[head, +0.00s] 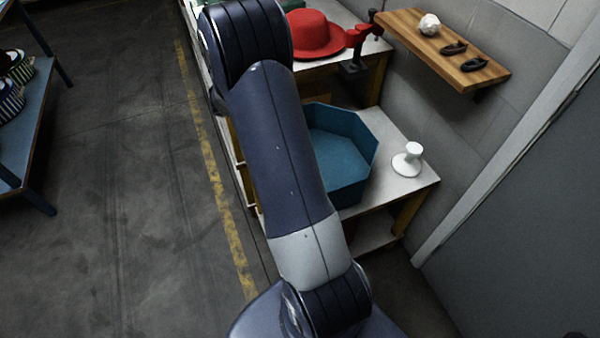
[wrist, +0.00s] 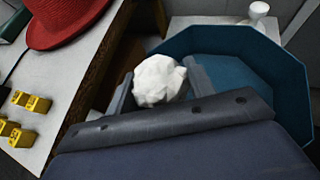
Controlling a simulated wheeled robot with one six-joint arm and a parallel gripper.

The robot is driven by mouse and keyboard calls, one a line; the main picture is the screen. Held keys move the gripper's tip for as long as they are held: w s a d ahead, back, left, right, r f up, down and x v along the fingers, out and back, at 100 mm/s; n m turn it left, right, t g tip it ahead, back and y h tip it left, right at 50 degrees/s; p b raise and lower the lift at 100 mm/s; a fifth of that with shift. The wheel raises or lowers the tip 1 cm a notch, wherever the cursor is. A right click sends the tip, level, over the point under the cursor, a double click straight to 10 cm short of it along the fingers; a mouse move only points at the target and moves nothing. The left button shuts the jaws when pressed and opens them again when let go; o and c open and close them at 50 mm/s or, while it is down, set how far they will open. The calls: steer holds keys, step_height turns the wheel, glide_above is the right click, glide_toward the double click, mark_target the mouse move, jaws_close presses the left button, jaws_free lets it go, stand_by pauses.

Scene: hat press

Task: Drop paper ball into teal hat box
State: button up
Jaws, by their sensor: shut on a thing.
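The white crumpled paper ball (wrist: 158,79) is held between the two fingers of my gripper (wrist: 161,83) in the wrist view. The teal hat box (head: 345,145) is an open octagonal box on the low white table in the head view. In the wrist view its open inside (wrist: 245,80) lies behind and right of the ball. The ball overlaps the box's left wall in that view; its height above the rim cannot be told. In the head view my arm covers the box's left part, and my gripper and the held ball do not show.
A red hat (head: 315,35) sits on the higher table behind the box. A white stand (head: 408,160) is right of the box. A wooden wall shelf (head: 440,48) holds a white faceted ball (head: 429,25) and dark items. Yellow blocks (wrist: 38,104) lie left in the wrist view.

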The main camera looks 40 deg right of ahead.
steer(key=s+d+f+m+g+y+b, duration=0.1)
steer(key=s+d+f+m+g+b, duration=0.1)
steer(key=s+d+f+m+g, duration=0.4)
step_height(320, 180, down, 2)
steer(key=shift+s+d+f+m+g+b, duration=0.1)
steer(key=shift+s+d+m+g+b, duration=0.35)
steer(key=shift+s+d, duration=0.5)
steer(key=shift+s+a+f+y, duration=0.15)
steer(key=shift+s+f+y, duration=0.15)
steer(key=shift+f, duration=0.1)
step_height(320, 180, down, 5)
steer(key=b, duration=0.4)
steer(key=shift+f, duration=0.15)
steer(key=o, duration=1)
steer(key=shift+o, duration=0.2)
steer(key=v, duration=1.1)
